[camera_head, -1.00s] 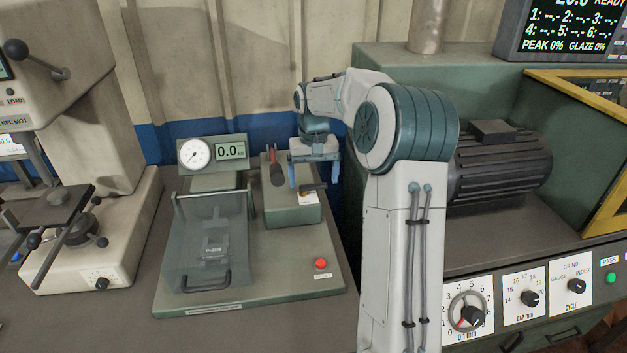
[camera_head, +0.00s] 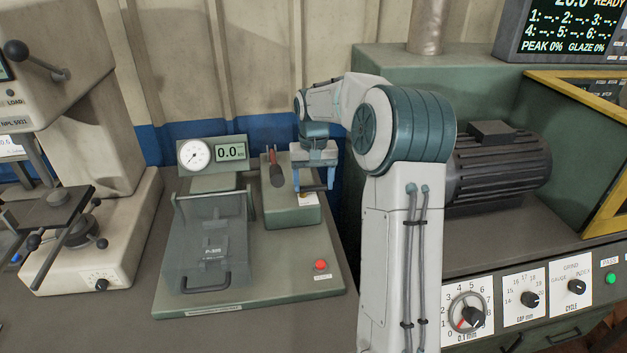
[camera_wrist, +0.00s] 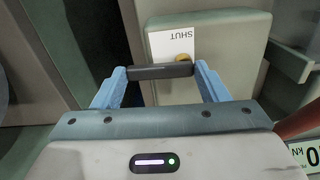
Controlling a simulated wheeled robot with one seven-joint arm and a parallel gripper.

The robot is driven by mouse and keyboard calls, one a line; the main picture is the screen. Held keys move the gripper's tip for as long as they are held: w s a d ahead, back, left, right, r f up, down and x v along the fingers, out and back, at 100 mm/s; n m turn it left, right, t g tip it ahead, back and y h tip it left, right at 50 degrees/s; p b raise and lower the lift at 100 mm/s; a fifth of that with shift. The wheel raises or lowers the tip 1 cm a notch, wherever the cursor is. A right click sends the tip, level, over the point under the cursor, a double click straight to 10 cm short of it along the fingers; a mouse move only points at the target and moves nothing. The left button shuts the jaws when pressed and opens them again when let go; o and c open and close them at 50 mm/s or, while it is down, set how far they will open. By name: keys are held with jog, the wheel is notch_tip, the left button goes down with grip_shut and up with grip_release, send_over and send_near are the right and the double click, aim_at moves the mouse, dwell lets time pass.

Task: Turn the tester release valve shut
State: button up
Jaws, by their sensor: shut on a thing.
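The release valve has a dark bar handle (camera_wrist: 158,71) in the wrist view. It lies level across the picture between my two blue fingers, and a brass hub (camera_wrist: 183,58) shows just behind it. A white label (camera_wrist: 172,42) reading SHUT, upside down, sits behind the handle on the green valve block (camera_wrist: 215,50). My gripper (camera_wrist: 160,72) is shut on the handle, one finger at each end. In the head view my gripper (camera_head: 313,187) is over the top of the valve block (camera_head: 290,212), at the tester's back right; the handle is hard to make out there.
The tester base (camera_head: 270,285) carries a dial gauge (camera_head: 194,154), a display (camera_head: 231,152) reading 0.0, a clear guard (camera_head: 212,240) and a red button (camera_head: 320,265). A red-gripped lever (camera_head: 276,172) stands close left of my gripper. A motor (camera_head: 500,170) is to the right.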

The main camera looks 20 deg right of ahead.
jog(key=m, duration=0.3)
jog(key=s+m, duration=0.1)
jog(key=shift+a+m, duration=0.3)
jog(key=m, duration=0.3)
jog(key=m+p, duration=0.1)
jog(key=shift+s+a+r+m, duration=0.1)
jog(key=shift+s+a+m, duration=0.2)
jog(key=shift+a, duration=0.1)
jog(key=m, duration=0.2)
jog(key=a+m+p, duration=0.1)
jog(key=m, duration=0.1)
jog(key=shift+s, duration=0.2)
jog(key=shift+a+m+p, duration=0.25)
jog(key=shift+m+p, duration=0.1)
jog(key=shift+m, duration=0.7)
jog(key=shift+a+m+p, duration=0.2)
jog(key=shift+m+p, duration=0.15)
jog(key=shift+m, duration=0.7)
jog(key=shift+o, duration=0.2)
jog(key=o, duration=1)
jog(key=shift+c, duration=0.2)
notch_tip(320, 180, up, 14)
